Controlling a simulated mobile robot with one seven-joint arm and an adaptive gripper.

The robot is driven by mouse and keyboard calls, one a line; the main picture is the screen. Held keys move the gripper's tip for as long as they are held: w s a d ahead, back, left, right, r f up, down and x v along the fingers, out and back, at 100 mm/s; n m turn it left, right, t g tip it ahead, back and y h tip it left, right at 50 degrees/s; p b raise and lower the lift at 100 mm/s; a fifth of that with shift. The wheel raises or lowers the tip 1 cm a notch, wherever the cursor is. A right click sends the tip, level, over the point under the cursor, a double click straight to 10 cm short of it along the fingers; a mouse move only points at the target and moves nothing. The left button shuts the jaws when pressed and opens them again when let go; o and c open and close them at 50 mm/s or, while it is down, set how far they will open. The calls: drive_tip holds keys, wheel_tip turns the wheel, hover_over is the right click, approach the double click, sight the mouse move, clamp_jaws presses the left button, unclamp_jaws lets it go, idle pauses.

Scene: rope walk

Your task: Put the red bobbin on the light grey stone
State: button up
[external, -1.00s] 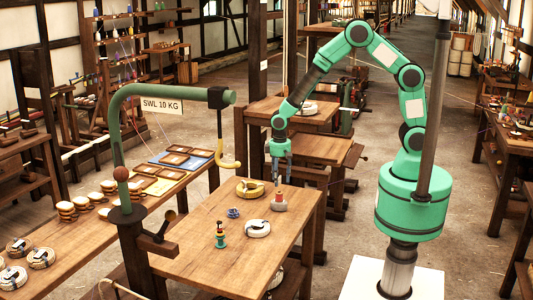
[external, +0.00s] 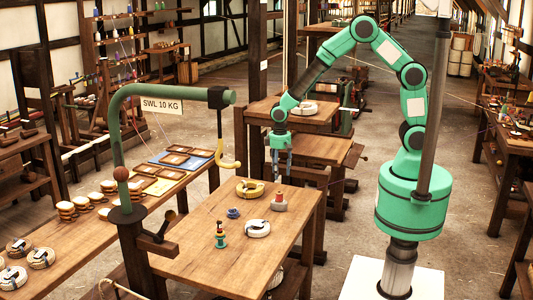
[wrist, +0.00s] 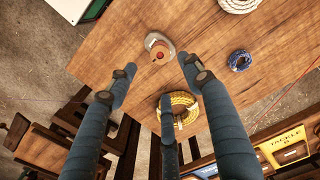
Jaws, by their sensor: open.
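The red bobbin (external: 279,196) stands upright on the light grey stone (external: 279,206), near the right edge of the wooden table. In the wrist view the red bobbin (wrist: 159,55) appears on top of the stone (wrist: 152,39), inside its outline. My gripper (external: 282,172) is above them, apart from the bobbin, with its blue fingers pointing down. In the wrist view my gripper (wrist: 156,78) has its fingers spread and nothing between them.
A yellow rope coil (external: 250,188), a small blue coil (external: 233,213) and a white coil (external: 257,228) lie nearby. A teal spool (external: 220,240) stands further left. A green crane (external: 170,91) with a yellow hook overhangs the table's left side. The front of the table is clear.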

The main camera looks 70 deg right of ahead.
drive_tip(key=s+d+r+t, duration=0.1)
drive_tip(key=s+d+r, duration=0.15)
drive_tip(key=r, duration=0.55)
drive_tip(key=s+d+r+t, duration=0.1)
drive_tip(key=s+d+r, duration=0.15)
drive_tip(key=r, duration=0.45)
drive_tip(key=s+d+r+t, duration=0.15)
drive_tip(key=s+r, duration=0.25)
drive_tip(key=r, duration=0.4)
drive_tip(key=s+d+r+t, duration=0.1)
drive_tip(key=s+d+r, duration=0.2)
drive_tip(key=s+r, duration=0.3)
drive_tip(key=s+d+r+t, duration=0.1)
drive_tip(key=s+d+r, duration=0.2)
drive_tip(key=s, duration=1.1)
wheel_tip(320, 180, up, 3)
drive_tip(key=shift+r, duration=0.1)
drive_tip(key=shift+s+d, duration=0.1)
drive_tip(key=shift+f+b, duration=0.8)
drive_tip(key=shift+f, duration=0.05)
